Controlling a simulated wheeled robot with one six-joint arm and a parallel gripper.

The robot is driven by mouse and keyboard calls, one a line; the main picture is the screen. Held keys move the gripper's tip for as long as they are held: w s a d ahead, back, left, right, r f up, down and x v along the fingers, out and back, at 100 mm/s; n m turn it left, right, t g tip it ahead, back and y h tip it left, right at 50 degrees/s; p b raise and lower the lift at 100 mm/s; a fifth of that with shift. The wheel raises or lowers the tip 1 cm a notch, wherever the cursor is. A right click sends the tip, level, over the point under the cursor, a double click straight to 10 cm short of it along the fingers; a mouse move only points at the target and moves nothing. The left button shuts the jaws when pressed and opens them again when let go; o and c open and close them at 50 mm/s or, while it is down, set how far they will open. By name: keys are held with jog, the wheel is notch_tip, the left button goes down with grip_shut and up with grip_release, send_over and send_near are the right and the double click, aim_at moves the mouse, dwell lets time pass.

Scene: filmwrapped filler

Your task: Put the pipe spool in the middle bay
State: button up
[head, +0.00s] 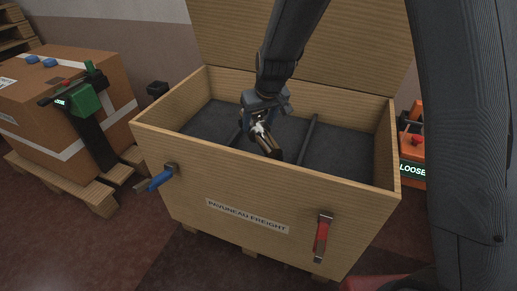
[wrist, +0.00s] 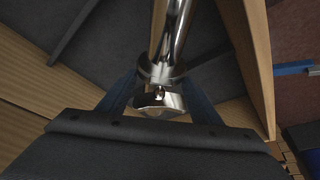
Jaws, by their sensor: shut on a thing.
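The pipe spool (wrist: 174,40) is a shiny metal tube with a flange near my fingers. My gripper (wrist: 162,98) is shut on it; a blue-grey finger stands on each side of the flanged end. In the head view my gripper (head: 262,122) reaches down into the open wooden crate (head: 180,160), with the spool (head: 267,142) slanting down from it toward the front wall. The crate has a dark lining and two dividers (head: 308,138) that make three bays. The spool appears over the middle bay (head: 287,131). Whether it touches the floor is unclear.
The raised lid (head: 350,60) stands behind the crate. A strapped cardboard box (head: 60,120) on a pallet is at left. An orange unit (head: 413,150) is at right.

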aim_at(264, 133)
notch_tip(264, 133, down, 6)
jog(key=shift+f+b, duration=0.25)
jog(key=shift+b, duration=0.4)
jog(key=shift+f+b, duration=1.55)
jog(key=shift+f, duration=0.95)
jog(key=o, duration=1.9)
jog(key=shift+f, duration=0.15)
jog(key=shift+c, duration=0.2)
jog(key=shift+r, duration=0.2)
jog(key=p+v, duration=0.3)
jog(key=v, duration=0.8)
jog(key=shift+s+d+r, duration=0.1)
jog(key=shift+s+r, duration=0.15)
jog(key=shift+r, duration=0.1)
jog(key=s+d+r+m+g, duration=0.2)
jog(key=s+d+r+m, duration=0.1)
jog(key=s+d, duration=0.7)
jog(key=s+d+r+m+g+h, duration=0.1)
jog(key=s+d+r+m+g, duration=0.1)
jog(key=s+d+r, duration=0.4)
jog(key=s+d, duration=0.4)
jog(key=s, duration=0.5)
jog(key=shift+m+h, duration=0.3)
jog(key=shift+m, duration=0.1)
